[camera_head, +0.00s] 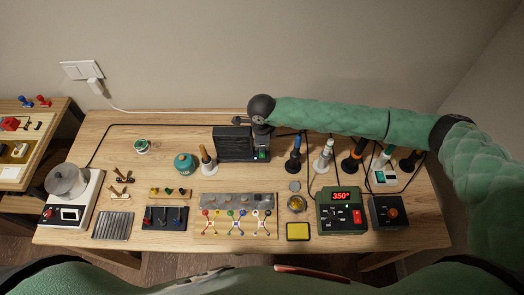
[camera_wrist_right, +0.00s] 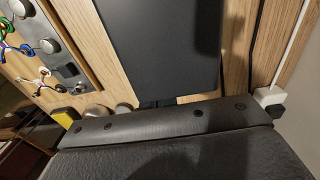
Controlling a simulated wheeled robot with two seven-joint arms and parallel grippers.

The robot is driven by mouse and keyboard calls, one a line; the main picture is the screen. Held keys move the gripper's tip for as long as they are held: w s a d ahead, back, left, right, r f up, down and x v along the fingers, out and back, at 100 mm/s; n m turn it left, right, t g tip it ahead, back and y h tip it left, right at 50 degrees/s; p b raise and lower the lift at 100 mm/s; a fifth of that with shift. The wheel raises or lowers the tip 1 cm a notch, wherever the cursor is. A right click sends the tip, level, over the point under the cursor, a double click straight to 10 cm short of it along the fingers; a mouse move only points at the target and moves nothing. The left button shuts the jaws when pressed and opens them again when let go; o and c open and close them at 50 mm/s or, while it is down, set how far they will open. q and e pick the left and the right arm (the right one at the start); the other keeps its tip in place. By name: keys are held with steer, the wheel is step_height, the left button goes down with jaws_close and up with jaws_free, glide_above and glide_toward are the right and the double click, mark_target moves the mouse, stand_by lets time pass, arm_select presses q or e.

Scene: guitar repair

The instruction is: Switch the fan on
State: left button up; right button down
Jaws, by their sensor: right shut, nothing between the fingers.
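The fan (camera_head: 231,146) is a black, square-fronted unit standing at the back middle of the wooden table. A small green patch (camera_head: 262,155), which looks like its switch, shows at its right end. My right gripper (camera_head: 261,141) points down right over that end, close above the green patch; I cannot tell if it touches. It is shut and empty. In the right wrist view a broad dark surface covers the upper middle, and the switch cannot be made out. My left gripper is out of view.
Soldering irons in stands, including a white one (camera_head: 324,157), stand right of the fan. A green station (camera_head: 341,213) reads 350°. A teal tin (camera_head: 185,164) is left of it. The wire board (camera_head: 237,228) lies in front. Cables run along the back.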

mark_target(262, 155)
steer(key=shift+r, duration=1.9)
